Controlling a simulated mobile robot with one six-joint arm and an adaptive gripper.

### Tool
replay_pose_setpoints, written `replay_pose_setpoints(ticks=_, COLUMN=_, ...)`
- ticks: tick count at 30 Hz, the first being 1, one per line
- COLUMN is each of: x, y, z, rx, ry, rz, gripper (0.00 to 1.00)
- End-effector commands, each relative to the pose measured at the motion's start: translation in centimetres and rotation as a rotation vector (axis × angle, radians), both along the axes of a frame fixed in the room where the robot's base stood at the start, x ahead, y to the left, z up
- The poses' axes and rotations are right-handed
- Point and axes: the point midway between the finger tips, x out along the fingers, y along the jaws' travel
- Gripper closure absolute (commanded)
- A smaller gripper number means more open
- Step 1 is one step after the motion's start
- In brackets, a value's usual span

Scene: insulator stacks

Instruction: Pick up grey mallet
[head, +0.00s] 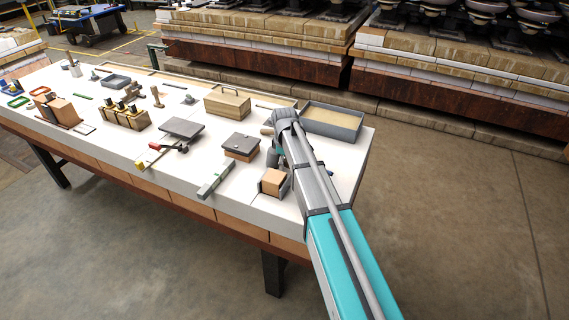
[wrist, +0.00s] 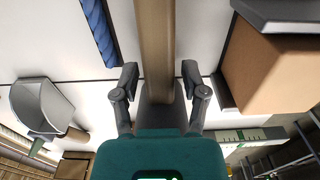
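In the wrist view, a long tan wooden handle (wrist: 155,40) runs down from the top edge to a dark grey block (wrist: 160,108), which looks like the head of the grey mallet. My gripper (wrist: 160,78) is open, with one finger on each side of the handle just above the grey block. A gap shows on both sides. The lower part of the block is hidden by my gripper's body. In the head view, my gripper (head: 279,155) is low over the right part of the white table (head: 232,200). The mallet cannot be clearly made out there, as my arm covers that area.
A blue bar (wrist: 98,30) and a grey scoop-like container (wrist: 40,105) lie left. In the head view, a grey tray (head: 345,125) is behind my arm and a lidded box (head: 241,148) left.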

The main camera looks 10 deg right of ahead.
Motion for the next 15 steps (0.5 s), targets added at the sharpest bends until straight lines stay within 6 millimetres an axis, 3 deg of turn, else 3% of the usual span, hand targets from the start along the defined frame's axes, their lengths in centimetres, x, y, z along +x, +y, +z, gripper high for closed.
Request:
replay_pose_setpoints(ticks=1, x=0.0, y=0.0, z=0.0, rx=0.0, ry=0.0, rz=0.0, gripper=0.63)
replay_pose_setpoints(ticks=7, x=0.0, y=0.0, z=0.0, rx=0.0, ry=0.0, rz=0.0, gripper=1.0)
replay_pose_setpoints(ticks=15, x=-0.01, y=0.0, z=0.0, rx=0.0, ry=0.0, rz=0.0, gripper=1.0)
